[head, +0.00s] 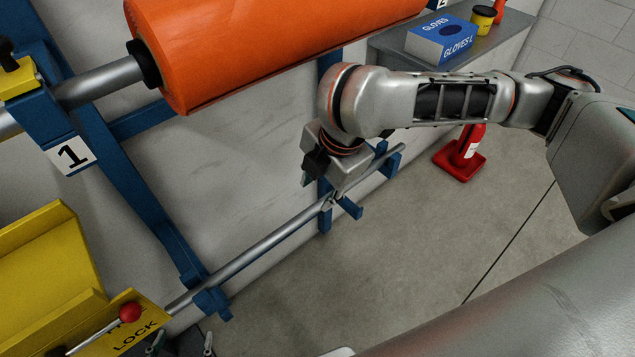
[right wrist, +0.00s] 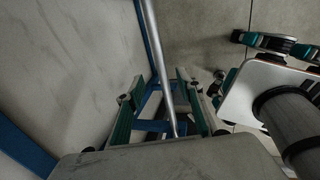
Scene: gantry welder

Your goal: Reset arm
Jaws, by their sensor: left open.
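My right arm reaches in from the right in the head view, with the right gripper (head: 333,200) low over a long metal bar (head: 262,246) on blue brackets. In the right wrist view the right gripper (right wrist: 158,78) has its two fingers apart, and the bar (right wrist: 155,50) runs through the gap between them. I cannot tell whether the fingers touch the bar. At the bottom edge of the head view, two small fingertips of my left gripper (head: 181,342) show, apart, near the yellow lock plate (head: 140,328).
An orange roll (head: 260,45) on a shaft hangs above the bar. A red-knobbed lever (head: 130,312) stands lower left. A gloves box (head: 441,40) sits on a grey shelf at the back.

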